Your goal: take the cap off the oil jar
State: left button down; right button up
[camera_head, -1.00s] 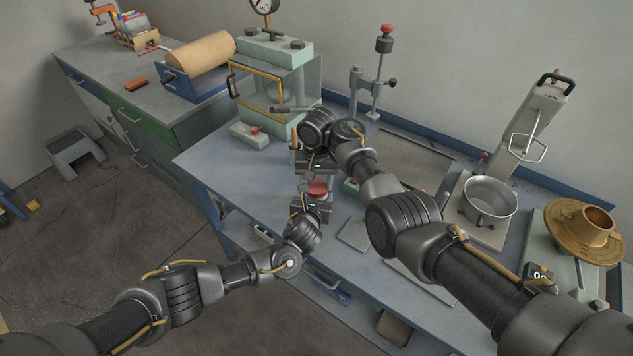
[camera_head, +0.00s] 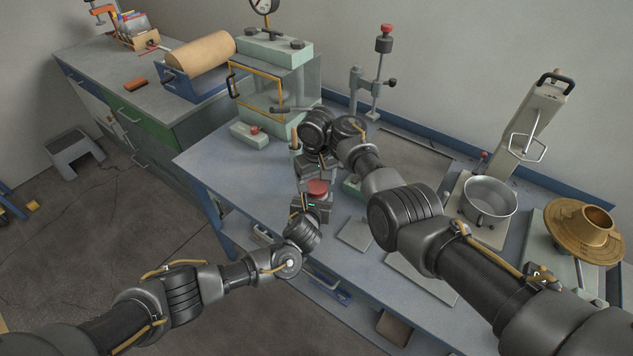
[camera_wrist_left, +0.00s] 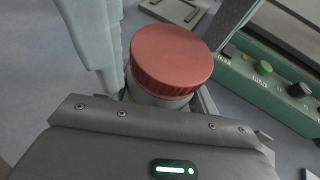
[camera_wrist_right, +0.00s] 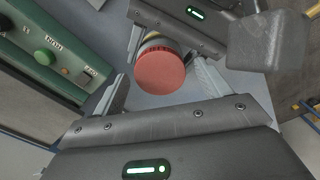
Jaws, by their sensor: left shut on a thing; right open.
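The oil jar has a red ribbed cap (camera_head: 317,187) and stands near the front edge of the bench. The cap fills the middle of the left wrist view (camera_wrist_left: 171,58). My left gripper (camera_head: 315,204) is shut on the jar body (camera_wrist_left: 158,100) below the cap; its body hides most of the jar. My right gripper (camera_head: 319,178) is open just behind and above the cap in the head view. In the right wrist view the cap (camera_wrist_right: 166,72) appears between its spread fingers, with visible gaps on both sides. The cap sits on the jar.
A green press cabinet (camera_head: 275,50) stands behind my grippers. A control box with buttons (camera_wrist_right: 45,57) lies close to the right gripper. A metal pot (camera_head: 489,200) and a brass flanged part (camera_head: 570,228) are at the right. A flat plate (camera_head: 354,234) lies right of the jar.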

jog(key=shift+r, duration=2.25)
jog(key=shift+s+a+f, duration=0.1)
jog(key=shift+s+f, duration=0.1)
jog(key=shift+f, duration=0.15)
jog(key=shift+c, duration=0.4)
jog(key=m, duration=0.1)
jog(key=r+m, duration=0.1)
jog(key=m, duration=0.2)
jog(key=shift+w+r+m+h, duration=0.3)
jog(key=shift+m, duration=0.1)
notch_tip(320, 180, up, 2)
jog(key=m, duration=0.5)
jog(key=shift+r+m, duration=0.15)
jog(key=shift+m, duration=0.25)
jog(key=shift+s+r+m, duration=0.1)
jog(key=shift+r+m, duration=0.05)
jog(key=shift+m, duration=0.85)
jog(key=shift+f, duration=4.05)
